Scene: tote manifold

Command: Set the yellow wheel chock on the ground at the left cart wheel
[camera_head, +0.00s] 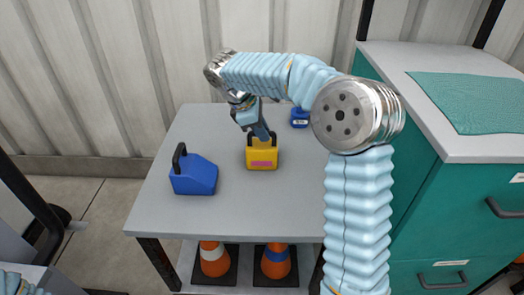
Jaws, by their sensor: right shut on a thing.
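The yellow wheel chock (262,156) has a dark handle and a pink label. It is at the middle of the grey table (240,212). My right gripper (261,134) reaches down from above and is shut on the chock's handle. I cannot tell whether the chock touches the table top or is just above it. My left gripper is not in view. A dark wheel-like part (62,216) shows at the left edge, but I cannot tell whether it is the left cart wheel.
A blue chock (194,174) with a black handle stands left on the table. A smaller blue object (299,117) is at the back. Two orange cones (214,262) (275,264) stand on the lower shelf. A teal cabinet (450,225) is at the right. Bare floor shows left of the table.

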